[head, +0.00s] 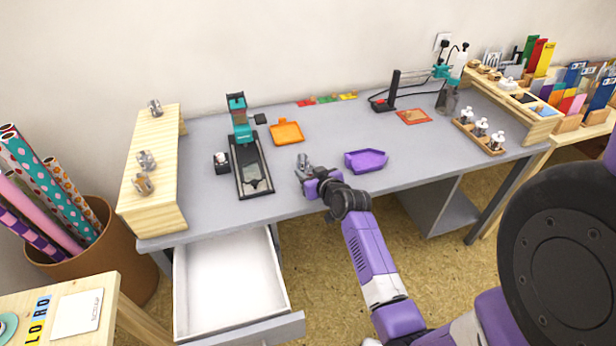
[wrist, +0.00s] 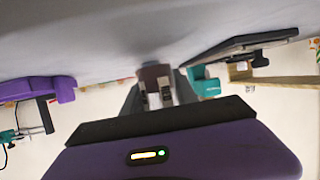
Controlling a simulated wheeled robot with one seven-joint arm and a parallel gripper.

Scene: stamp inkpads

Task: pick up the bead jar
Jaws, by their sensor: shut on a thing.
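My gripper (head: 304,168) is low over the front part of the grey desk. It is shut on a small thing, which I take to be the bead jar. In the wrist view the jar (wrist: 153,72) shows as a small brownish-mauve shape between the two fingertips (wrist: 154,97). The fingers and wrist hide most of it in the head view. I cannot tell whether it touches the desk top or is just above it.
A purple tray (head: 366,160) lies close on the right of my gripper. A black and teal stamping press (head: 250,165) and an orange tray (head: 286,132) stand to the left. A white drawer (head: 228,280) is open below. Small bottles stand in a wooden rack (head: 478,138) at right.

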